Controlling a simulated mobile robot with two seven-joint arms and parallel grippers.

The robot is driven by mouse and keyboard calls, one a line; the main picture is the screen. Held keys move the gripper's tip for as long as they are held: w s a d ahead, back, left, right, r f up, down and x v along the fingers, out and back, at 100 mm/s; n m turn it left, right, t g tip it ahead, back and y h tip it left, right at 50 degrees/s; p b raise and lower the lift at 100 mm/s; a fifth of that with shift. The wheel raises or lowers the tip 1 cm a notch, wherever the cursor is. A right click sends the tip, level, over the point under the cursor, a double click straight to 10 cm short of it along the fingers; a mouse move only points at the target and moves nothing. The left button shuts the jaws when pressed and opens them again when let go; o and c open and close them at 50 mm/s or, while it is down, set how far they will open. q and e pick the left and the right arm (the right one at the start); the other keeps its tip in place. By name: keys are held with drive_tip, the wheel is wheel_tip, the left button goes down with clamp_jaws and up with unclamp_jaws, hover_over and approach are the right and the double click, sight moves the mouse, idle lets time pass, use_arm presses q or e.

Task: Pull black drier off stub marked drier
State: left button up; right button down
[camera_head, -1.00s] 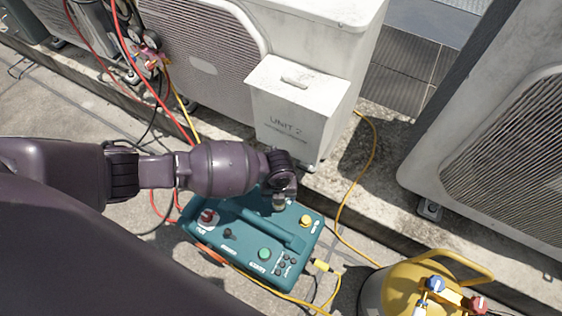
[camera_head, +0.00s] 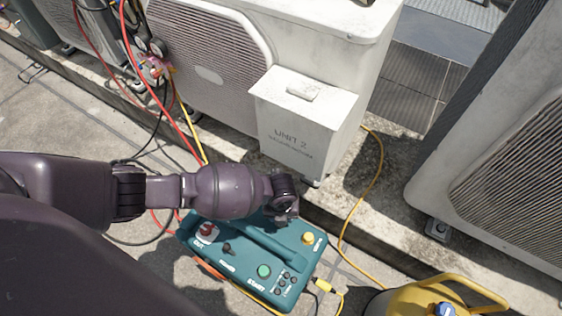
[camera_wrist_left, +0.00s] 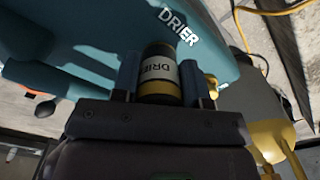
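The black drier (camera_wrist_left: 160,68), a short cylinder with a pale label and a yellow band, shows in the left wrist view between the two blue fingers of my left gripper (camera_wrist_left: 160,80). The fingers touch its sides, so the gripper looks shut on it. Beyond it is the teal machine (camera_wrist_left: 92,45) with white "DRIER" lettering. The stub is hidden behind the drier, and I cannot tell whether the drier still sits on it. In the head view my left arm reaches over the teal machine (camera_head: 283,245), its wrist covering the drier. My right gripper is out of view.
A white "UNIT 2" box (camera_head: 302,125) stands close behind the machine, against a condenser (camera_head: 205,60). Another condenser (camera_head: 510,170) is at the right. A yellow cylinder (camera_head: 405,302) stands at front right. Yellow hoses (camera_head: 352,215) and red hoses (camera_head: 165,95) run around the machine.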

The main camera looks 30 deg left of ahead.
use_arm(q)
drive_tip(key=shift+c, duration=1.1)
drive_tip(key=o, duration=0.3)
drive_tip(key=c, duration=0.5)
drive_tip(key=shift+r, duration=0.3)
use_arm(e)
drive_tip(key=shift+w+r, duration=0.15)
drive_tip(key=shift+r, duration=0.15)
